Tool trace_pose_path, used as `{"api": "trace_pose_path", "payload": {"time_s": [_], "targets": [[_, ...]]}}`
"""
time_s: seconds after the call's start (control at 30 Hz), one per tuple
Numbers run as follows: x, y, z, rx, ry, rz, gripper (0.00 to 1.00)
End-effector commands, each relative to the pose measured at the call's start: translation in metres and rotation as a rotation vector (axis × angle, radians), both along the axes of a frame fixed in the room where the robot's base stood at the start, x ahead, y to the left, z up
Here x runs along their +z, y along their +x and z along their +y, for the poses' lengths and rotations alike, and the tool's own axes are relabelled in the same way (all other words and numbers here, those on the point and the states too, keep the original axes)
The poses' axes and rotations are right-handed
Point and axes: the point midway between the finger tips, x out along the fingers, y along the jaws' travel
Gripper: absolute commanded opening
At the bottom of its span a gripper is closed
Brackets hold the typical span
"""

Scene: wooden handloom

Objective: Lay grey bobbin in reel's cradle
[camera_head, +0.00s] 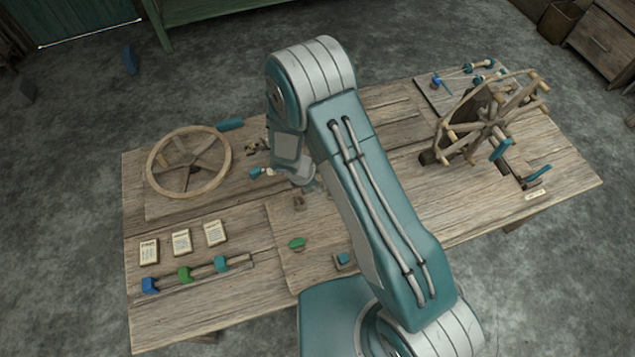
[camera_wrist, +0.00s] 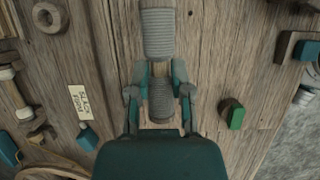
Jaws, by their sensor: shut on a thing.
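The grey bobbin (camera_wrist: 158,33) is a ridged cylinder, upright in the wrist view. My gripper (camera_wrist: 160,76) is shut on it, with a finger at each side. A darker ridged grey part (camera_wrist: 160,102) shows between the fingers; I cannot tell whether it belongs to the bobbin. In the head view my arm hides most of the gripper, and the bobbin cannot be made out. The wooden reel (camera_head: 487,118) stands on the table's right side, well apart from my gripper. A dark wooden holder (camera_head: 518,170) with teal parts sits beside it; I cannot tell whether this is the cradle.
A spoked wheel (camera_head: 189,162) lies on the table's left. A rack with blue, green and teal knobs (camera_head: 185,274) and several cards (camera_head: 181,242) lie front left. A green knob (camera_head: 297,243) is near my gripper; it shows in the wrist view (camera_wrist: 236,117). A card (camera_head: 535,194) lies at right.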

Motion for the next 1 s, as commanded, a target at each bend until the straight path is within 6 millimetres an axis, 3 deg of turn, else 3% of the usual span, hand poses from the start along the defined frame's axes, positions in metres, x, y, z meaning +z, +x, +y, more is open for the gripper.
{"api": "trace_pose_path", "payload": {"time_s": [0.63, 1.0], "targets": [[-0.057, 0.000, -0.001, -0.008, 0.001, 0.000, 0.00], [-0.067, 0.000, 0.000, -0.007, 0.000, -0.001, 0.00]]}}
